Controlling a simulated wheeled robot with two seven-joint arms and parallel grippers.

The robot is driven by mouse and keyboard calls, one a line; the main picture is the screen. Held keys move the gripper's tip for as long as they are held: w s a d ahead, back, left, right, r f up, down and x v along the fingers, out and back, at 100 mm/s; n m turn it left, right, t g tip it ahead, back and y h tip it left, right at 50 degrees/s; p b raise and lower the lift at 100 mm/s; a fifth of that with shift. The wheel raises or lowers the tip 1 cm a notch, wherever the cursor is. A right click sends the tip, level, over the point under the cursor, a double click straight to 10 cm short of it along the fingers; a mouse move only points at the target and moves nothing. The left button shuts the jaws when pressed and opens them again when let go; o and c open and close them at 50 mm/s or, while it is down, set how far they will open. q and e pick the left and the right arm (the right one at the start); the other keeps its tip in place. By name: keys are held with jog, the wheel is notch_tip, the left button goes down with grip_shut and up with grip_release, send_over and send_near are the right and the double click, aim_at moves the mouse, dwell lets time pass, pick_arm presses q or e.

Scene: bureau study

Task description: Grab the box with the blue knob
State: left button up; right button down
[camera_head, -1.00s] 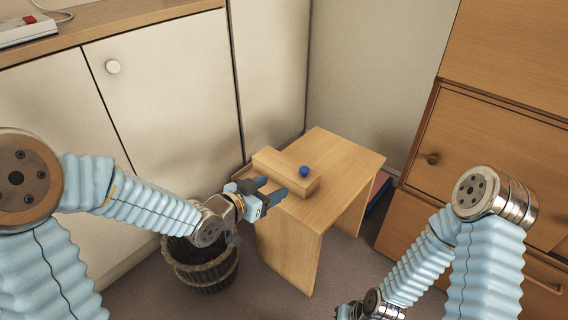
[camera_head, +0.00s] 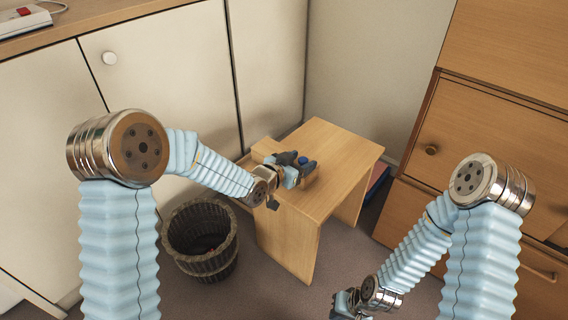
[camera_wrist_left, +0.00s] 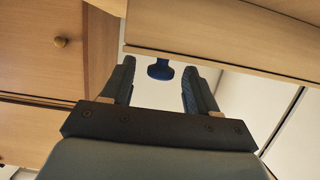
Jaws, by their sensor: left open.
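The box with the blue knob (camera_head: 259,149) is a light wooden block on the small wooden table (camera_head: 340,150), partly hidden behind my left gripper. Its blue knob (camera_head: 303,160) shows beside the fingers. My left gripper (camera_head: 298,158) is open, with its fingertips at the knob. In the left wrist view the blue knob (camera_wrist_left: 160,69) stands between the two spread fingers, near their tips, with the wooden box face (camera_wrist_left: 215,45) beyond. I see no contact between the fingers and the knob. My right gripper (camera_head: 347,305) hangs low near the bottom edge, and its fingers are too small to judge.
A dark slatted basket (camera_head: 200,240) stands on the floor left of the table. White cupboards (camera_head: 165,90) line the left and a wooden bureau (camera_head: 490,140) the right. A power strip (camera_head: 25,20) lies on the left counter. The table's right half is clear.

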pick_arm(q)
grip_shut()
dwell(0.3)
dwell(0.4)
